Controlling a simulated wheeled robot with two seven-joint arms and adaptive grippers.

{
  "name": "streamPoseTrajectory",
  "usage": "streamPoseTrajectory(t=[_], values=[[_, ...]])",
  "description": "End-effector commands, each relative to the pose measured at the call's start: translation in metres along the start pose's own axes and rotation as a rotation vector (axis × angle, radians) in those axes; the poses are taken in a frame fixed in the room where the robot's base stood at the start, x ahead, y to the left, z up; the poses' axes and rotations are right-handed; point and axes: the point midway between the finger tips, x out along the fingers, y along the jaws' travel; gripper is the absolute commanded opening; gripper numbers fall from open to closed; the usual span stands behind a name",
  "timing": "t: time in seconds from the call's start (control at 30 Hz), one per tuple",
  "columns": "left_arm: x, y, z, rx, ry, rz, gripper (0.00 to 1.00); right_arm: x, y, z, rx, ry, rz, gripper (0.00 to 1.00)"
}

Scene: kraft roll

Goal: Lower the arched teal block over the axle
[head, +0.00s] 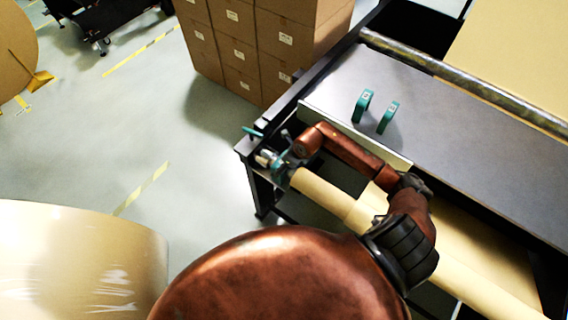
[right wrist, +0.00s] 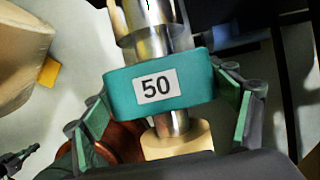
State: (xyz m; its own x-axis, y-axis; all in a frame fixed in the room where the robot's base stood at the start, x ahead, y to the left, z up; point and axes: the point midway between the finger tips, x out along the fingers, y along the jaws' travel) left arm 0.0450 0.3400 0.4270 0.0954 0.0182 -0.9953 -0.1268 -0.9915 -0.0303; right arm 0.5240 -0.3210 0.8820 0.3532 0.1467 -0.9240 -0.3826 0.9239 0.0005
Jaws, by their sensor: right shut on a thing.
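The arched teal block (right wrist: 195,90), labelled 50, lies across the silver axle (right wrist: 172,125) in the right wrist view. The axle shows above and below it; its underside is hidden, so I cannot tell whether it rests on the axle. My right gripper (right wrist: 170,112) is shut on the block, with green-padded fingers at its left and right. In the head view, my right gripper (head: 280,163) is at the axle's end, beside the narrow kraft roll (head: 325,197), and the block is hard to make out there. My left gripper is not in view.
Two more teal blocks (head: 362,106) (head: 387,118) stand on the grey table (head: 440,130). A metal roller (head: 460,82) crosses the table behind them. Stacked cartons (head: 265,45) stand beyond the table's corner. A large wrapped roll (head: 80,260) is at lower left, with open floor between.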

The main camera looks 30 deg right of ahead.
Motion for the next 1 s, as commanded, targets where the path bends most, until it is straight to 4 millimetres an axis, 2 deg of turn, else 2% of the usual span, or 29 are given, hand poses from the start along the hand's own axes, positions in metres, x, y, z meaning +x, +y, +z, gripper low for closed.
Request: streamPoseTrajectory(t=[0.07, 0.1, 0.33, 0.73, 0.87, 1.0], values=[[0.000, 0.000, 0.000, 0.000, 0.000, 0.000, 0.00, -0.001, 0.000, 0.001, 0.000, -0.002, 0.000, 0.48], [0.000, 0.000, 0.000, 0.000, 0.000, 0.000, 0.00, -0.001, 0.000, 0.001, 0.000, -0.002, 0.000, 0.83], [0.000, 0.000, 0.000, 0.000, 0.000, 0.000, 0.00, -0.001, 0.000, 0.001, 0.000, -0.001, 0.000, 0.98], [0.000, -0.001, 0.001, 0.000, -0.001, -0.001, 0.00, -0.005, -0.001, 0.000, -0.001, 0.000, -0.001, 1.00], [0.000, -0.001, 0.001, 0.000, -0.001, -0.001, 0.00, -0.022, -0.001, 0.000, -0.002, 0.000, -0.002, 1.00], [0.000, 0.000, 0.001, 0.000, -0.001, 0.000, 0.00, -0.051, -0.002, 0.000, -0.003, -0.001, -0.004, 1.00]])
